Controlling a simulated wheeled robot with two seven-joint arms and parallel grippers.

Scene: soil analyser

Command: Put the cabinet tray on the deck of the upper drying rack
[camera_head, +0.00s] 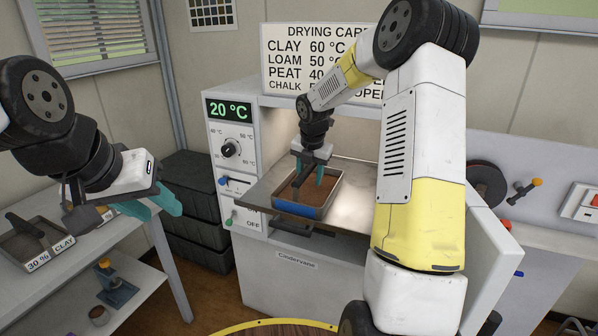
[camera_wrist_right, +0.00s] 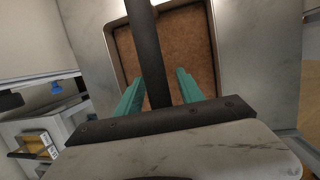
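The cabinet tray (camera_head: 299,210), with a blue front edge and brown soil, sits on a grey metal deck (camera_head: 258,194) that juts from the open drying cabinet. Its pale rim (camera_wrist_right: 112,62) shows in the right wrist view. My right gripper (camera_head: 307,182) is over the tray, fingers pointing down. In the right wrist view its teal fingers (camera_wrist_right: 160,95) stand apart on either side of a dark bar that crosses above the soil, with gaps between. My left gripper (camera_head: 152,207) is away to the left, its teal fingers apart and empty.
The white cabinet (camera_head: 300,275) has a dial panel reading 20 °C (camera_head: 230,111). Its door (camera_head: 490,255) stands open at right, partly behind my right arm. A shelf table with a labelled soil tray (camera_head: 45,262) is at left. Dark crates (camera_head: 195,205) stand behind it.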

